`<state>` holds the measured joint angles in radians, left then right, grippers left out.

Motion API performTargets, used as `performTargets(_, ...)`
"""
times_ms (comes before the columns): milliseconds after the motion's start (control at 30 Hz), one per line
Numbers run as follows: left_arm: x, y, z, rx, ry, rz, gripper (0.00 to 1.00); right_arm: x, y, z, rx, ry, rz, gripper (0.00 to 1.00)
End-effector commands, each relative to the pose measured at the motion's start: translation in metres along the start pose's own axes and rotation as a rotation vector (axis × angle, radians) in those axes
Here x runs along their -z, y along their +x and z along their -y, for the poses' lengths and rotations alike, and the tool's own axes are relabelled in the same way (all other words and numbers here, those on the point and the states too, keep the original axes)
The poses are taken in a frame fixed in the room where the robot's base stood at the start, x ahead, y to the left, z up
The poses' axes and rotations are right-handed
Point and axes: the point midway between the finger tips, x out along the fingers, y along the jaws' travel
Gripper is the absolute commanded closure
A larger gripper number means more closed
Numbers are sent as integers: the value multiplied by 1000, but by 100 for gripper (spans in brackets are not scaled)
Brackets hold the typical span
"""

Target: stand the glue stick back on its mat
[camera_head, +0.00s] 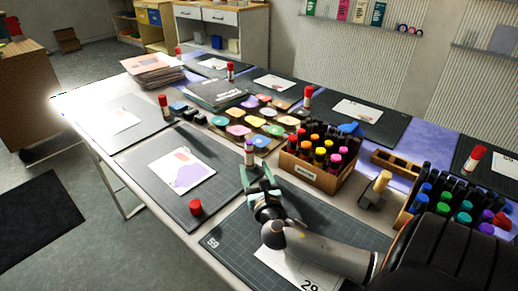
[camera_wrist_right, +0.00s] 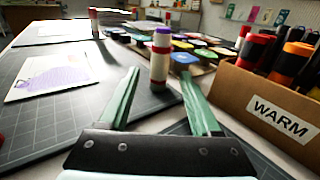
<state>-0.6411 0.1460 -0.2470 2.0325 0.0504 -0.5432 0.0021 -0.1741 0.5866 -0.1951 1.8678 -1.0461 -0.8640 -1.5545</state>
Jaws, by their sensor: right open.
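The glue stick (camera_head: 249,152), white and red with a purple top, stands upright near the far right corner of the dark mat (camera_head: 140,167). I cannot tell whether its base is on the mat or on the bare table. It also shows in the right wrist view (camera_wrist_right: 160,56). My right gripper (camera_head: 255,171) is open, its green fingers pointing at the glue stick. In the wrist view the stick appears between the fingertips, at or just beyond them, and nothing looks clamped. A short red cap-like piece (camera_head: 195,207) sits on the same mat. My left gripper is out of view.
A cardboard box marked WARM (camera_wrist_right: 270,108), full of markers, stands close to the right of my fingers. Coloured paint pans (camera_head: 238,130) lie behind the glue stick. A picture sheet (camera_head: 182,172) lies on the mat. Red-capped glue sticks (camera_head: 163,105) stand by other mats.

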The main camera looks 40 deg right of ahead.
Motion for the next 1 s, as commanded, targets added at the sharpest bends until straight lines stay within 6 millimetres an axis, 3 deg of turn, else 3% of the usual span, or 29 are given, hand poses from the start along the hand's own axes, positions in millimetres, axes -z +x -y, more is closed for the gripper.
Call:
performTargets(100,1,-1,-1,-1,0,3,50,0,-26,0,-1,1,-3,35)
performTargets(333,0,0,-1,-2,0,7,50,-1,-54,0,-1,2,1,35)
performTargets(1000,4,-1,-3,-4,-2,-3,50,-2,-59,0,0,1,4,35)
